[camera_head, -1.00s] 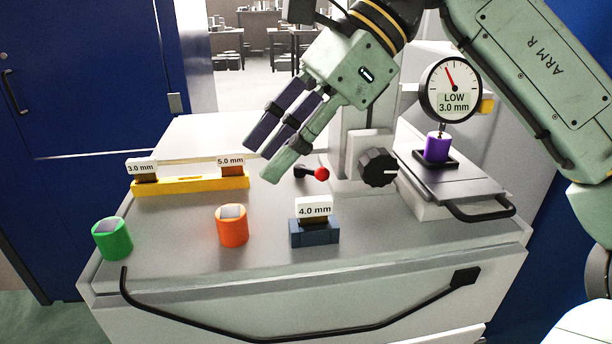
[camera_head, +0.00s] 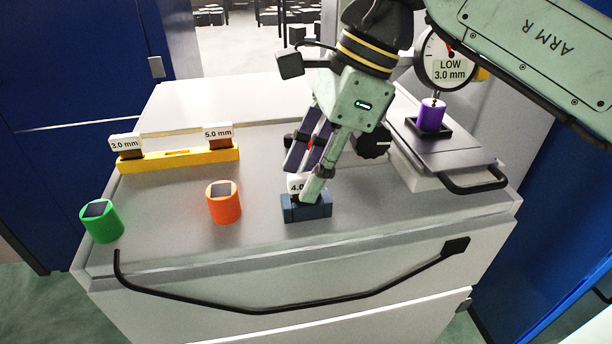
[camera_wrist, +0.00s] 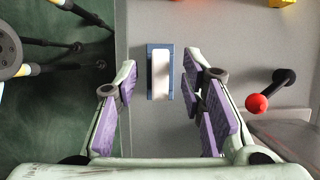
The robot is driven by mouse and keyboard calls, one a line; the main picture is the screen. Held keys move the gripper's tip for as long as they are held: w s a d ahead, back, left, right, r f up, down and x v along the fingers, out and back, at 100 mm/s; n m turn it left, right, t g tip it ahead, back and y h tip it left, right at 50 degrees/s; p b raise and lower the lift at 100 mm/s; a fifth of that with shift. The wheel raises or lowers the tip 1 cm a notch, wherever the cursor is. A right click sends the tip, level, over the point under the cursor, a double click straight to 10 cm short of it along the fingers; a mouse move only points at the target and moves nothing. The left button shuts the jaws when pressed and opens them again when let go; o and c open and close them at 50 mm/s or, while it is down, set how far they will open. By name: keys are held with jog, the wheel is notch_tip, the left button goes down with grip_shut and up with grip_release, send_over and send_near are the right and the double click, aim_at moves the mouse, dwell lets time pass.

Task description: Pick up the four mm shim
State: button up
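The 4.0 mm shim (camera_head: 293,184) stands upright in a dark blue block (camera_head: 305,211) near the front of the bench. Its white label is partly hidden behind a finger of my gripper (camera_head: 303,183). In the wrist view the shim's white top (camera_wrist: 161,70) shows inside the blue block (camera_wrist: 150,95), ahead of the fingertips and between their lines. My gripper (camera_wrist: 157,88) is open, with purple-padded fingers spread apart and nothing between them. It points down close to the shim; contact cannot be told.
A yellow holder (camera_head: 180,160) at the back left bears the 3.0 mm (camera_head: 124,143) and 5.0 mm (camera_head: 217,132) shims. Green (camera_head: 101,222) and orange (camera_head: 223,203) cylinders stand left. A red-knobbed lever (camera_wrist: 257,103) is nearby. A gauge (camera_head: 447,60) stands above a purple cylinder (camera_head: 432,115).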

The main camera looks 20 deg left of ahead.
jog(key=shift+s+a+f, duration=0.1)
jog(key=shift+a+f, duration=0.1)
jog(key=shift+f, duration=0.5)
jog(key=shift+c, duration=0.4)
grip_shut()
